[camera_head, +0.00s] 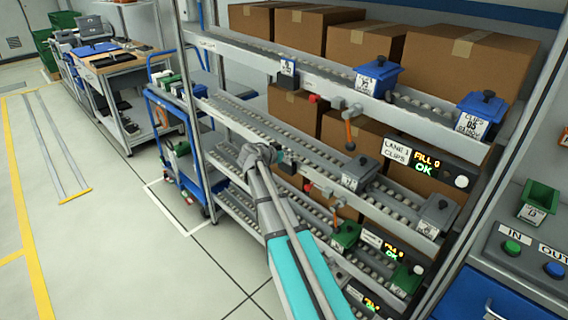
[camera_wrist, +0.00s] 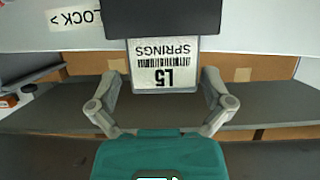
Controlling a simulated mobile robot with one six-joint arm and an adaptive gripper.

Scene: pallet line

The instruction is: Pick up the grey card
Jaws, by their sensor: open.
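In the wrist view a grey card (camera_wrist: 131,58) with a white label reading "L5 SPRINGS" hangs upside down in the picture, under a dark grey block. My gripper (camera_wrist: 162,78) is open, with one fingertip on each side of the label and a small gap visible at both sides. In the head view my gripper (camera_head: 284,157) reaches to the middle shelf of the rack; the L5 card cannot be made out there. Two other grey cards, one near the middle (camera_head: 357,173) and one farther right (camera_head: 438,214), sit along the rack front.
Blue cards (camera_head: 378,75) sit on the upper rail and green cards (camera_head: 345,235) lower down. Lit displays (camera_head: 426,163) and an orange-handled lever (camera_head: 349,134) stand out from the rack front. Cardboard boxes (camera_head: 462,66) fill the shelves. Open floor (camera_head: 110,235) lies at left.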

